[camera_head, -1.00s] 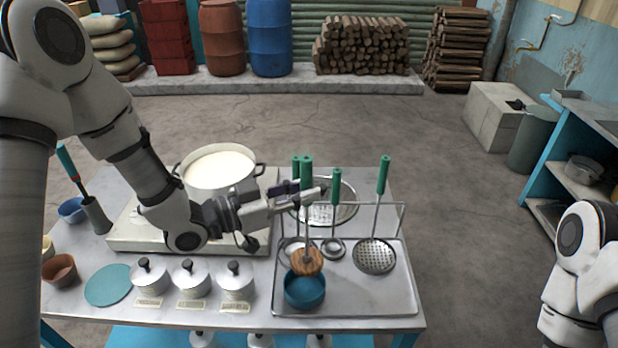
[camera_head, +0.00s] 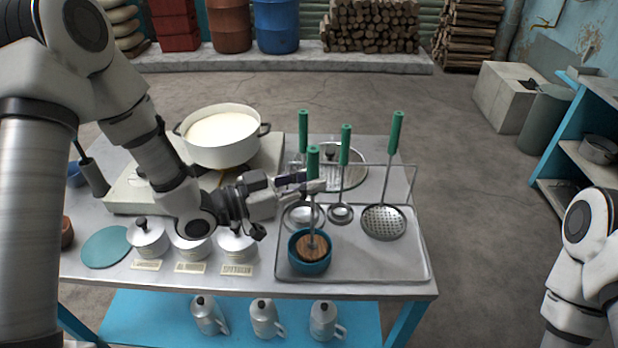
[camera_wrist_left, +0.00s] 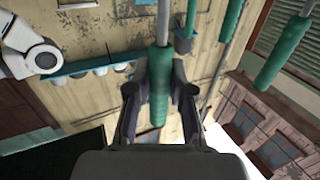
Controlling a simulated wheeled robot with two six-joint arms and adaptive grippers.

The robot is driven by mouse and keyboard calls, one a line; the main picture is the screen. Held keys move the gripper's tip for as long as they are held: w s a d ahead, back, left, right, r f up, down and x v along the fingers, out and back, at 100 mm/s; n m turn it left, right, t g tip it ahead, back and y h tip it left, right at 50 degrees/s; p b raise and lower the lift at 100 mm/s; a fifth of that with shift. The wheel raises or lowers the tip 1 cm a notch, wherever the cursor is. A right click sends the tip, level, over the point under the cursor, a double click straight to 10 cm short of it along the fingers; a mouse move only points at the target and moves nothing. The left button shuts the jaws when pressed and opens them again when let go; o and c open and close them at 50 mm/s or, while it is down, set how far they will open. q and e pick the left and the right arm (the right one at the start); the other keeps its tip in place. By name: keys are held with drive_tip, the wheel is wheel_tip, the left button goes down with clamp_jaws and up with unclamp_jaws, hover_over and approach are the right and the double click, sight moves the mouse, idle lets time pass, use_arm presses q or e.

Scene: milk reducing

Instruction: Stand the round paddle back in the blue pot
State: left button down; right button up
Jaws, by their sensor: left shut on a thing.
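The round paddle has a wooden disc (camera_head: 313,246) and a green handle (camera_head: 313,160). It stands about upright with its disc inside the mouth of the blue pot (camera_head: 309,265), at the front left of the metal tray. I cannot tell whether the disc touches the pot's bottom. My left gripper (camera_head: 314,186) is shut on the paddle just below or at the green grip. In the left wrist view the green handle (camera_wrist_left: 160,88) runs between the two fingers. My right gripper is out of view; only part of that arm shows at the right.
A rack on the tray (camera_head: 405,270) holds ladles and a skimmer (camera_head: 383,222) with green handles, close behind and right of the pot. A milk pot (camera_head: 222,150) stands on the stove at left. Several lidded tins (camera_head: 237,245) stand left of the tray.

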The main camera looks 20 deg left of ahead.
use_arm(q)
drive_tip(key=shift+s+f, duration=0.1)
drive_tip(key=shift+f, duration=0.05)
drive_tip(key=c, duration=1)
unclamp_jaws()
drive_tip(key=shift+o, duration=0.2)
drive_tip(key=v, duration=1.2)
